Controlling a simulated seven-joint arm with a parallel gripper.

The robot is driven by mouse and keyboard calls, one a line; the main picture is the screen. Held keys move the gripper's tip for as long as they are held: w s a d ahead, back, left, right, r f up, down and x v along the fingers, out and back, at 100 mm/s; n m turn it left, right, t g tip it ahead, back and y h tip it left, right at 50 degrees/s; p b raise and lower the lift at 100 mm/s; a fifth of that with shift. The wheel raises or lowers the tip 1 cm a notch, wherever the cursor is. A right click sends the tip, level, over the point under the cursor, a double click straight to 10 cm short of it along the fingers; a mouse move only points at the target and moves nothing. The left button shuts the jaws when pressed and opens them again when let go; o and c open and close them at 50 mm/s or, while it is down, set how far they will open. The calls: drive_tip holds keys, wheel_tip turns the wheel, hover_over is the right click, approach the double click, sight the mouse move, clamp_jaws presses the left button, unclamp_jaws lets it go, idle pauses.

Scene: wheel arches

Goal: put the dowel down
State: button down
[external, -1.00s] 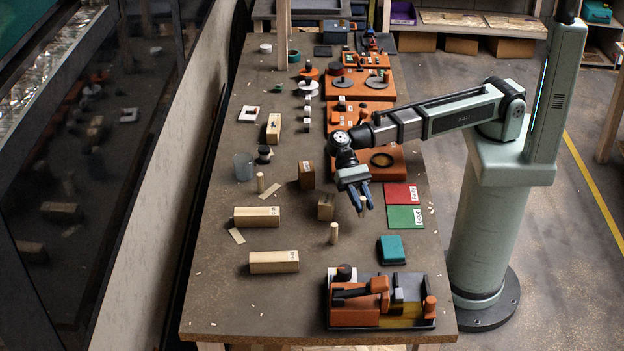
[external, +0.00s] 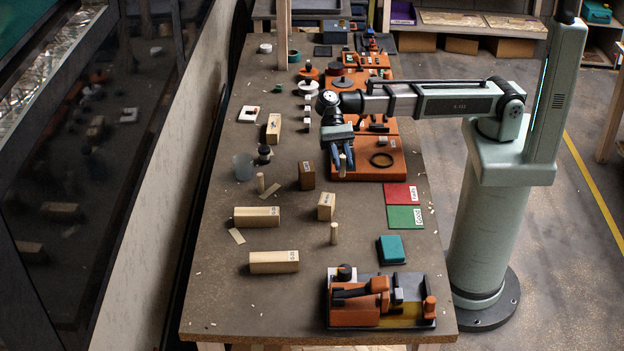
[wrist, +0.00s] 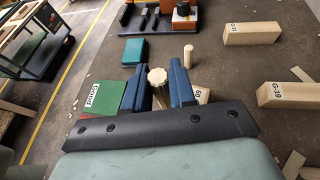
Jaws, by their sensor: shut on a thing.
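My gripper (external: 343,162) is over the table's right half, in front of the orange board with the black ring. Its blue fingers are shut on a pale wooden dowel (external: 343,166), which hangs roughly upright between them. In the wrist view the dowel's fluted top end (wrist: 157,77) shows between the fingers. The dowel appears to be above the table top, but how high I cannot tell. Two other dowels stand upright on the table: one (external: 334,234) nearer the front and one (external: 261,183) at the left.
Wooden blocks stand below and left of my gripper: a light one (external: 326,206) and a brown one (external: 306,176). An orange board (external: 365,172) with a black ring lies close by. Red (external: 401,194) and green (external: 405,217) plates lie right. Longer blocks (external: 257,217) lie left.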

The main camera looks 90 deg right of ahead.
drive_tip(key=w+d+r+m+t, duration=0.25)
drive_tip(key=w+d+r, duration=0.25)
drive_tip(key=w+d, duration=0.4)
drive_tip(key=m+t, duration=0.2)
hover_over(307, 165)
drive_tip(key=shift+n, duration=0.25)
drive_tip(key=shift+a+f, duration=0.2)
drive_tip(key=shift+f, duration=2.2)
drive_tip(key=shift+a+f, duration=0.15)
drive_tip(key=shift+f, duration=2.25)
drive_tip(key=shift+f, duration=0.15)
drive_tip(key=c, duration=0.9)
unclamp_jaws()
drive_tip(key=shift+d+r, duration=0.25)
drive_tip(key=shift+d, duration=0.05)
drive_tip(key=v, duration=1.1)
drive_tip(key=shift+s+d+f, duration=0.1)
drive_tip(key=shift+d, duration=0.2)
